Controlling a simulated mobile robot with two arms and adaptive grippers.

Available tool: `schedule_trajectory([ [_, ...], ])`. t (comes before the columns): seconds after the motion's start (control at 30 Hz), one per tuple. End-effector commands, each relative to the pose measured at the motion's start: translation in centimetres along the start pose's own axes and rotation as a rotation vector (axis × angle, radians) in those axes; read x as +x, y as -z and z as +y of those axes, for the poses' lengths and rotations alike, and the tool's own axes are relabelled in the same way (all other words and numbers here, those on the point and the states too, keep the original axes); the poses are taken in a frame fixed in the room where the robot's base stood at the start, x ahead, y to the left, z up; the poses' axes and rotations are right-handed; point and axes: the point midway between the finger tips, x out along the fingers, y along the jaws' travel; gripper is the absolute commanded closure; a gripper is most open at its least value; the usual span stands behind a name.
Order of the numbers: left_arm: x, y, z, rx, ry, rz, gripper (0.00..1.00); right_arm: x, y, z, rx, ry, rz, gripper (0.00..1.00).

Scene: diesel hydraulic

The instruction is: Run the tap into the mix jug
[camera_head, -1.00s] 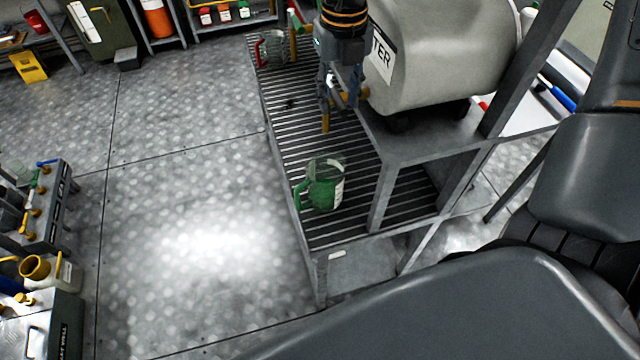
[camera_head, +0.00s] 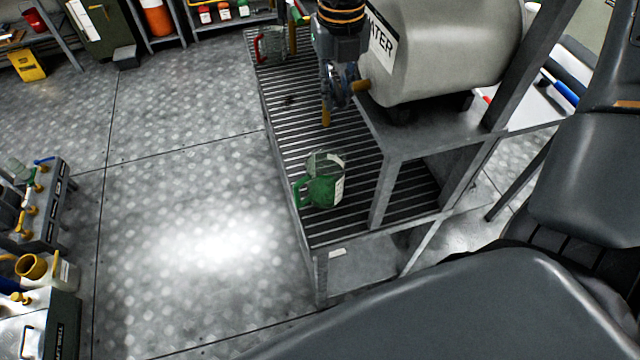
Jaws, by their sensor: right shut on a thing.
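A grey water tank (camera_head: 440,50) lies on its side on a raised metal stand. A brass tap (camera_head: 361,86) comes out of its left end, and its spout (camera_head: 326,116) hangs down over the slatted rack. My right gripper (camera_head: 338,92) is shut on the tap and hides most of its handle. A clear jug with a green handle and green lower part (camera_head: 325,188) stands upright on the rack, nearer to me than the spout and apart from it. A clear jug with a red handle (camera_head: 272,46) stands at the rack's far end. I see no water stream. My left gripper is out of view.
The slatted rack (camera_head: 318,228) has bare room between the two jugs. A stand post (camera_head: 384,190) rises close to the right of the green jug. A bench with several valves (camera_head: 45,205) stands at the left. The floor between is clear.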

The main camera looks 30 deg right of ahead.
Motion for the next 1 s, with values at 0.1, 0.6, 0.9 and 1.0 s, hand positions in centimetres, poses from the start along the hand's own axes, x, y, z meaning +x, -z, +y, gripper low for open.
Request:
schedule_trajectory([
  [0.1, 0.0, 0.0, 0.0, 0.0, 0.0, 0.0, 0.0, 0.0, -0.1, 0.7, 0.105, 0.005, -0.003, 1.0],
  [0.6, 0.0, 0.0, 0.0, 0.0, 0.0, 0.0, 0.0, 0.0, -1.1, 3.5, 0.565, -0.001, -0.001, 1.0],
  [0.9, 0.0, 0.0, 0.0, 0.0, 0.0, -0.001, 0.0, 0.0, -1.7, 4.4, 0.729, -0.001, -0.001, 1.0],
  [1.0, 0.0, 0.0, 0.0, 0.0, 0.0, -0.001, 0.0, 0.0, -1.7, 4.4, 0.73, -0.001, -0.001, 1.0],
])
